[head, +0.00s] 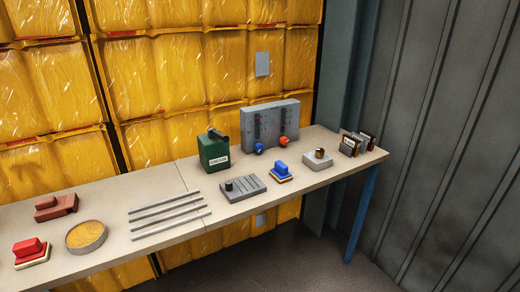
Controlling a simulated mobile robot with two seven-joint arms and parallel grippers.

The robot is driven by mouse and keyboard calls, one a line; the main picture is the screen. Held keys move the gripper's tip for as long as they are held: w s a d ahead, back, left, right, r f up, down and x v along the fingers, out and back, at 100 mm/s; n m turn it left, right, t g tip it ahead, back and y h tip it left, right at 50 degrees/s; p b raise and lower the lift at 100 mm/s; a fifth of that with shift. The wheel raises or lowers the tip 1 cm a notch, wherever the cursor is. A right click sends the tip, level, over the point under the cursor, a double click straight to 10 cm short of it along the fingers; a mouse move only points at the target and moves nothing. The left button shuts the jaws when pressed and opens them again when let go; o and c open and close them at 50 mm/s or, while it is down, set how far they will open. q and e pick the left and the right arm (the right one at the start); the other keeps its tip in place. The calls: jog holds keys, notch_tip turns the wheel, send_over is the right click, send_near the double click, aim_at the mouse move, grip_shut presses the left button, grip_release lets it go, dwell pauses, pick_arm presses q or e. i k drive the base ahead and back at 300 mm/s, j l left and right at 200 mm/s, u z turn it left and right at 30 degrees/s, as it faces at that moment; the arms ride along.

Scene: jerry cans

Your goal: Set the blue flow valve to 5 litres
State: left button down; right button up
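A grey upright panel (270,127) stands at the back of the table, right of its middle. The blue flow valve (259,148) is a knob low on the left of the panel's front, under a dark vertical scale (257,125). The scale's marks and the valve's setting are too small to read. An orange knob (283,140) sits to its right under a second dark scale. Neither of my grippers is in view.
A green can (213,152) stands just left of the panel. In front are a grey slotted block (243,187), a blue-handled block (281,173) and a grey block with a brass piece (317,160). Several metal rods (168,213) lie further left. The table (110,235) has free room between items.

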aim_at(259, 147)
jog(key=i+l+u, duration=0.2)
jog(key=u, duration=0.3)
jog(key=i+l+u, duration=0.15)
jog(key=l+u, duration=0.15)
jog(key=u, duration=0.15)
jog(key=i+l+u, duration=0.1)
jog(key=l+u, duration=0.25)
jog(key=u, duration=0.15)
